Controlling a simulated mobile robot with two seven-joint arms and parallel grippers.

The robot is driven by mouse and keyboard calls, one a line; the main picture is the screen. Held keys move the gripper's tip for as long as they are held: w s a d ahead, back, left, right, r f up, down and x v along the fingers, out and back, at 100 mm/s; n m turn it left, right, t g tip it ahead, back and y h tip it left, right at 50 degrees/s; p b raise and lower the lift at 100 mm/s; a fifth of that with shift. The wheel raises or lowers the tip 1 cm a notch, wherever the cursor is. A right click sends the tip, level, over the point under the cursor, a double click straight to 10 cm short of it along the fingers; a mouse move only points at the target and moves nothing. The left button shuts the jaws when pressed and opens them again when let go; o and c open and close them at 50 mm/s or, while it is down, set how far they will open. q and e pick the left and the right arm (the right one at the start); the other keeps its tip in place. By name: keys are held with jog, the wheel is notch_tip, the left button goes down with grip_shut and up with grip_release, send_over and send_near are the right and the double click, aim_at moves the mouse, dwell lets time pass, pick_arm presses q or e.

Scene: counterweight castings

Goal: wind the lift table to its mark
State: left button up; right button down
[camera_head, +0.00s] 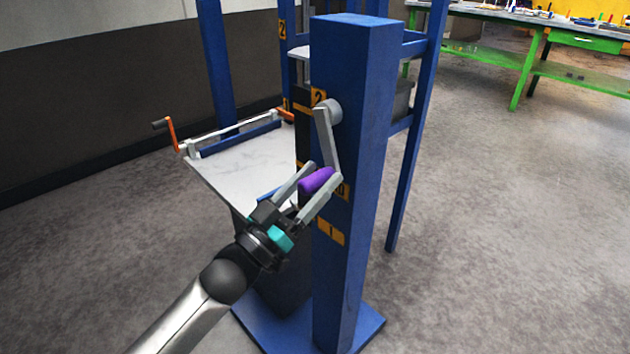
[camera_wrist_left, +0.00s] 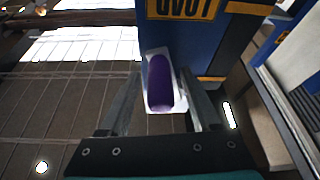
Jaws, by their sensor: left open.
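The lift table's pale top (camera_head: 240,165) stands behind and left of a thick blue post (camera_head: 352,110). A grey crank arm (camera_head: 327,140) hangs down from a hub on the post and ends in a purple handle (camera_head: 316,181). My left gripper (camera_head: 325,172) is open, with one finger on each side of the handle. The left wrist view shows the handle (camera_wrist_left: 160,83) between the spread fingers, with gaps beside it. Yellow number plates (camera_head: 331,233) are on the post; the table's mark cannot be made out. My right gripper is out of view.
A rail with orange-handled cranks (camera_head: 172,135) lies along the table's far edge. Blue frame uprights (camera_head: 418,130) stand behind the post. A green workbench (camera_head: 575,80) with small items is at the back right. The grey floor on the right is clear.

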pick_arm(q)
grip_shut()
dwell(0.4)
dwell(0.9)
